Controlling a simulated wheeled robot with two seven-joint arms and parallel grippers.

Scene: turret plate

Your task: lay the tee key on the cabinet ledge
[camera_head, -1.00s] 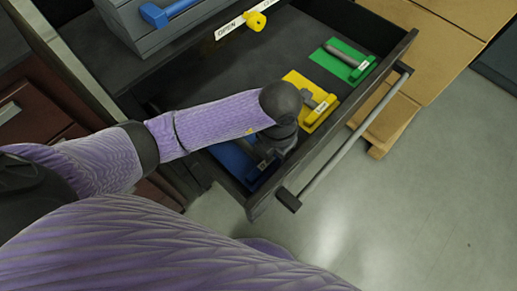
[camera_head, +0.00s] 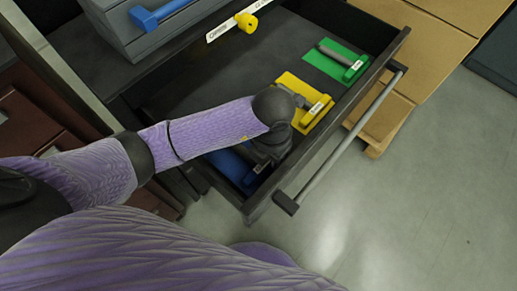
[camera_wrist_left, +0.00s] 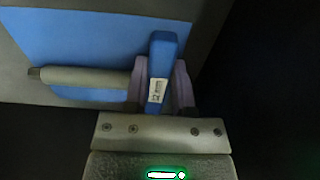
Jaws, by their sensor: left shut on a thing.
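The tee key has a blue crossbar handle (camera_wrist_left: 162,58) and a grey round shaft (camera_wrist_left: 85,77) in the left wrist view. My left gripper (camera_wrist_left: 160,88) is shut on the blue crossbar, with one finger on each side. The shaft points left across a blue mat (camera_wrist_left: 75,35). In the head view my left gripper (camera_head: 262,166) is down in the front left corner of the open drawer, over the blue mat (camera_head: 228,164), and hides most of the key. The dark flat surface (camera_head: 92,50) behind the drawer may be the cabinet ledge. My right gripper is not in view.
A yellow tee key (camera_head: 316,110) and a green one (camera_head: 356,70) lie on matching mats in the drawer. The drawer's front wall (camera_head: 330,125) stands close to my gripper. A grey box (camera_head: 165,38) with a blue handle and a yellow knob (camera_head: 246,22) are behind.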

